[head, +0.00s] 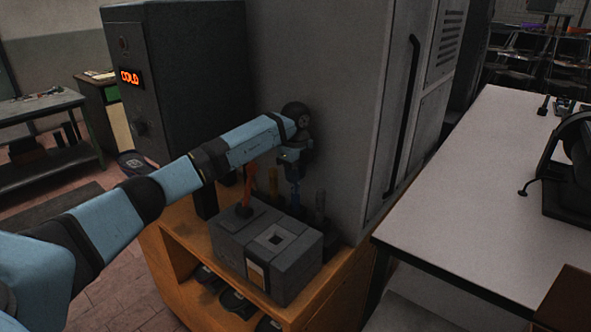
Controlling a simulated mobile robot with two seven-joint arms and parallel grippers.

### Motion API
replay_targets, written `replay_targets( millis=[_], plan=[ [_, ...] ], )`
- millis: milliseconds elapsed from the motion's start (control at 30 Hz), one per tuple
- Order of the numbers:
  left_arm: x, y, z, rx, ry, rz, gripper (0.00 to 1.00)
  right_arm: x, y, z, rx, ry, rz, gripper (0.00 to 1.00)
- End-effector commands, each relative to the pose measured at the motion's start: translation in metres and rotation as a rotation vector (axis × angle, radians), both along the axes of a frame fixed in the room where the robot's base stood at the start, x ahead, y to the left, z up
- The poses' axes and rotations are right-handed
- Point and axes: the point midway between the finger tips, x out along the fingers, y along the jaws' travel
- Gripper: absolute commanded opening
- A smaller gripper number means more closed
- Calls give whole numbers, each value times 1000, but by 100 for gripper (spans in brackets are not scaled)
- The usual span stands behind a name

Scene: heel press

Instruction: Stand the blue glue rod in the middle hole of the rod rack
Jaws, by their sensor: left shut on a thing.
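My left gripper (294,172) points down behind the grey block and is shut on the blue glue rod (295,191). The rod hangs roughly upright below the fingers; its lower end is hard to make out behind the block. A brown rod (272,180) stands to its left and a dark rod (320,204) to its right. The rod rack and its middle hole cannot be made out clearly; the block hides the area below the rods. My right gripper is not in view.
The grey block (237,238) with a square opening on top sits on the orange wooden cabinet (222,318). A red-orange handle (248,188) rises at its left rear. A tall grey cabinet (335,90) stands close behind. A dark box (190,75) reads COLD. A white table (480,190) is at right.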

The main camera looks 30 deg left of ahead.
Motion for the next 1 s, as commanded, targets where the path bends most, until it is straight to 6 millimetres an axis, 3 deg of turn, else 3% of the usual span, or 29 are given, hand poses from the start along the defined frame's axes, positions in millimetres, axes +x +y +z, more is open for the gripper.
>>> replay_targets(
  millis=[467,500,633,1000],
  plan=[
    [0,0,-10,0,-1,0,0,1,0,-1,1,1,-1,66],
    [0,0,-10,0,-1,0,24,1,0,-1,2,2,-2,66],
    [0,0,-10,0,-1,0,51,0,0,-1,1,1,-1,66],
    [0,0,-3,0,-2,0,51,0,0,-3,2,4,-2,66]
  ],
)
